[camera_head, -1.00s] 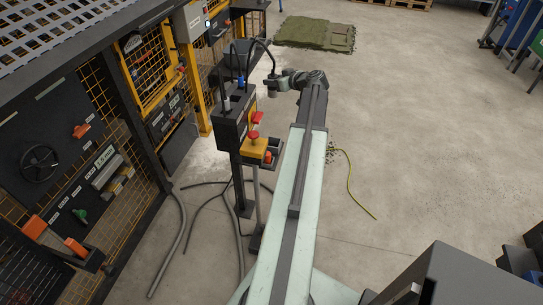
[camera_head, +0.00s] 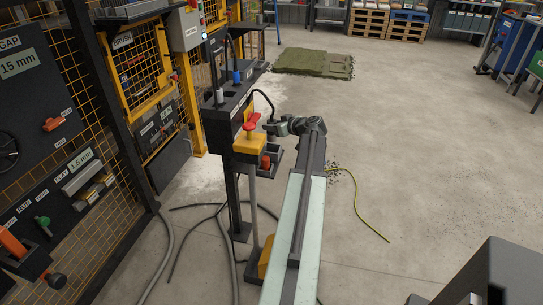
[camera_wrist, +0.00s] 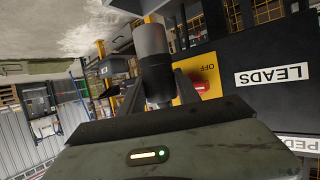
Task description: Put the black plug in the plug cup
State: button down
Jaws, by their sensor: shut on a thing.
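My gripper (camera_head: 278,127) is shut on the black plug (camera_head: 269,128), beside the right side of a dark control stand (camera_head: 228,118). A black lead arches from the stand's top down to the plug. A small dark open holder (camera_head: 276,160) sits low on the stand's right side, below my gripper. I cannot tell whether this is the plug cup.
A yellow box (camera_head: 249,144) with a red knob is close left of my gripper; the wrist view shows its OFF label. A blue plug (camera_head: 237,77) stands on the stand's top. Grey cables lie on the floor. A yellow-green cable (camera_head: 365,220) lies right; open floor lies beyond.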

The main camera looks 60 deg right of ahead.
aim_at(272, 142)
notch_tip(272, 142, down, 9)
jog(key=b, duration=0.6)
jog(key=shift+r+b, duration=0.15)
jog(key=shift+b, duration=0.2)
jog(key=shift+r, duration=0.2)
jog(key=shift+f, duration=0.1)
jog(key=c, duration=1.3)
grip_release()
jog(key=shift+f, duration=0.1)
jog(key=o, duration=0.4)
jog(key=shift+o, duration=0.2)
